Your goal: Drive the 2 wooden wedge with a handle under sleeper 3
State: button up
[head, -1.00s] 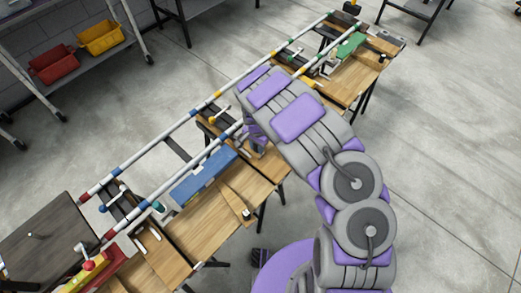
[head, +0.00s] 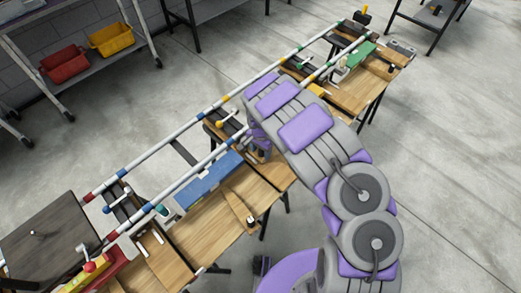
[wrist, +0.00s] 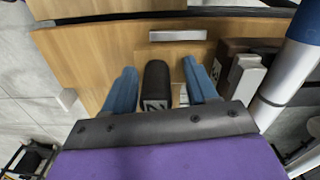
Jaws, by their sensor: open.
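In the wrist view my gripper (wrist: 161,82) is open, its two blue fingers on either side of an upright-looking black handle (wrist: 156,82) with a pale marking. Whether the fingers touch it I cannot tell; any wedge body below it is hidden. In the head view my gripper (head: 260,150) is low at the middle of the track, partly covered by my arm. A long tapered wooden piece with a small dark knob (head: 238,207) lies on the bench. A dark sleeper (head: 216,132) crosses under the rails near my gripper; I cannot read its number.
Two white rails with coloured bands (head: 168,137) run along the benches (head: 205,232). A blue block (head: 208,182) lies beside the near rail. Open floor lies at right.

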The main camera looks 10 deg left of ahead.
jog(key=shift+d+r, duration=0.1)
notch_tip(320, 180, up, 17)
jog(key=p, duration=0.4)
dwell(0.4)
notch_tip(320, 180, up, 4)
jog(key=shift+w+r+p, duration=0.1)
jog(key=shift+p, duration=1.05)
jog(key=shift+c, duration=0.3)
